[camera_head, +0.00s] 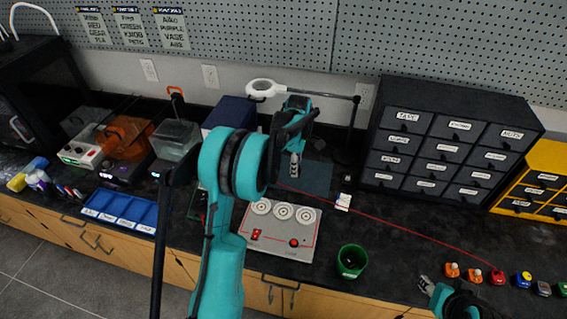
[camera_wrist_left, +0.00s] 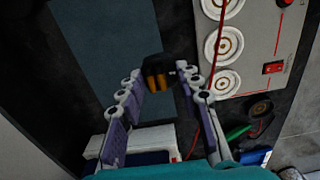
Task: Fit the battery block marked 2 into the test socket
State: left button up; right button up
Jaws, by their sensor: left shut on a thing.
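My left gripper (camera_head: 296,168) hangs over the back of the bench, near the dark blue mat. In the left wrist view its fingers (camera_wrist_left: 168,82) are closed on a small black and orange block (camera_wrist_left: 157,73); no number on it is legible. A grey panel (camera_head: 268,246) with three round white ringed sockets, a red switch and a red button lies in front of the gripper. It also shows in the left wrist view (camera_wrist_left: 248,62). I cannot tell which part is the test socket. My right gripper (camera_head: 426,284) is low at the right, its opening unclear.
A green cup (camera_head: 352,261) stands right of the panel. Several small coloured blocks (camera_head: 497,277) line the right front edge. A magnifier lamp (camera_head: 266,88) and a black drawer cabinet (camera_head: 440,140) stand behind. A blue tray (camera_head: 120,209) lies left. A thin red line crosses the bench.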

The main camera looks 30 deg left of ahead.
pick_arm(q)
jog(key=shift+s+d+r, duration=0.1)
jog(key=shift+d+r, duration=0.25)
jog(key=shift+d, duration=0.1)
jog(key=shift+s+a+r, duration=0.1)
jog(key=shift+s, duration=0.15)
jog(key=s+a+f+n+p, duration=0.25)
jog(key=s+a, duration=0.55)
jog(key=s, duration=0.5)
jog(key=s+a+f+n+p, duration=0.15)
jog(key=s+a+p, duration=0.25)
jog(key=s+a, duration=0.65)
jog(key=shift+n, duration=0.3)
jog(key=shift+s+d+f+b, duration=0.45)
jog(key=shift+f+b, duration=0.25)
jog(key=shift+f, duration=0.15)
jog(key=shift+s+d+f+b, duration=0.45)
jog(key=shift+f+b, duration=0.2)
jog(key=shift+f, duration=0.25)
jog(key=shift+s+d+f+b, duration=0.4)
jog(key=shift+d+f+b, duration=0.1)
jog(key=shift+f+b, duration=0.3)
jog(key=shift+f+b, duration=0.65)
jog(key=shift+b, duration=0.25)
